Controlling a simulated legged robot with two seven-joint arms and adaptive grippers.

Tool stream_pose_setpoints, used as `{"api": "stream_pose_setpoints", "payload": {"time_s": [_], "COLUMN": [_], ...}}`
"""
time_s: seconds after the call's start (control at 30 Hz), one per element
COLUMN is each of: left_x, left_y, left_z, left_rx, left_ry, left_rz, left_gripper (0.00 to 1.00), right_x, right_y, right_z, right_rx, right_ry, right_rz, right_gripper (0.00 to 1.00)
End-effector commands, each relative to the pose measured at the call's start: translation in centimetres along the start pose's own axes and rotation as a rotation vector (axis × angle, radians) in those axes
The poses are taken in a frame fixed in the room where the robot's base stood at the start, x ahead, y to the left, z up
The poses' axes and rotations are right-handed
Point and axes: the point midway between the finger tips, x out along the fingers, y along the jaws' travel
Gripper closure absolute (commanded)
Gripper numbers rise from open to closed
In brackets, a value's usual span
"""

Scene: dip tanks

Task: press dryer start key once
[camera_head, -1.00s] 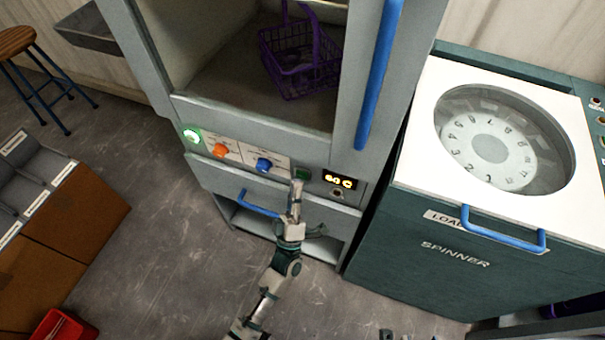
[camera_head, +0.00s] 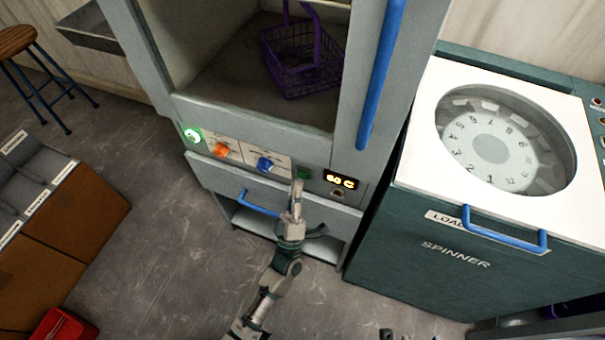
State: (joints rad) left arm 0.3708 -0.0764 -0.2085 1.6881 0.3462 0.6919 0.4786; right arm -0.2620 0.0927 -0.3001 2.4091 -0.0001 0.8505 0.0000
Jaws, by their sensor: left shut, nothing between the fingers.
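The dryer is the grey cabinet (camera_head: 250,112) with an open chamber. Its front panel has a small green key (camera_head: 303,173), left of a lit display (camera_head: 341,180) that seems to read 60 C. My left gripper (camera_head: 297,187) is shut and empty, pointing up at the panel. Its tip is just below the green key and overlaps the key's lower edge in the picture. I cannot tell whether it touches the key. My right gripper is not in view.
A purple basket (camera_head: 306,75) sits in the chamber. The spinner (camera_head: 470,240) stands at right. A blue drawer handle (camera_head: 258,205) is left of my gripper.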

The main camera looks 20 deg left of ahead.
Motion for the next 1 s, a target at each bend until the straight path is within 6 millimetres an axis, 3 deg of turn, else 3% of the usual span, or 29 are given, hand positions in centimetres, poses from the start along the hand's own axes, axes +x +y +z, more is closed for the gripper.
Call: {"api": "stream_pose_setpoints", "payload": {"time_s": [1.0], "left_x": [0.77], "left_y": [-0.39], "left_z": [0.42], "left_rx": [0.000], "left_ry": [0.000], "left_rz": [0.000], "left_gripper": [1.00], "right_x": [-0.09], "right_y": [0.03], "right_z": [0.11], "right_rx": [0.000], "right_ry": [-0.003], "right_rz": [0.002], "right_gripper": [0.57]}}
